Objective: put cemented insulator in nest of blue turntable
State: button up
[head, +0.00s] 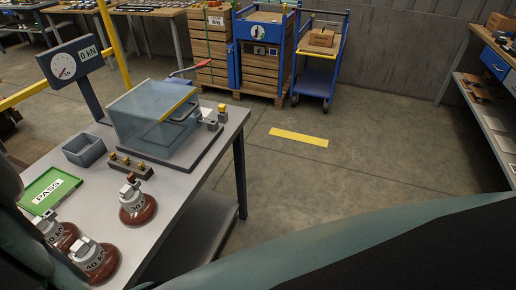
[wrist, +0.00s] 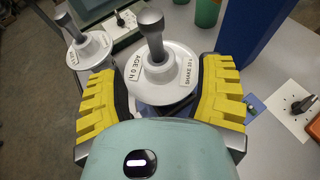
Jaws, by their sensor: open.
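A white disc insulator (wrist: 166,72) with a grey pin standing up from its middle shows in the wrist view. Its labels read "AGE 0 h" and "SHAKE 20 s". The yellow-padded fingers of my gripper (wrist: 160,70) are open, one on each side of this disc. I cannot tell whether the pads touch it. What it rests on is mostly hidden by the disc and my gripper. A second white insulator (wrist: 90,49) with a grey pin and a label stands to the left. I cannot make out the blue turntable or its nest for certain.
Wrist view: a blue upright (wrist: 254,38) stands close behind the right finger; a white plate with a black knob (wrist: 297,106) lies right. Head view: a grey bench (head: 190,198) carries brown insulators (head: 137,207), a clear guard box (head: 152,118) and a green PASS tray (head: 50,190).

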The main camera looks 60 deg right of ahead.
jog(key=v, duration=0.7)
jog(key=shift+b, duration=0.45)
jog(key=shift+d, duration=0.15)
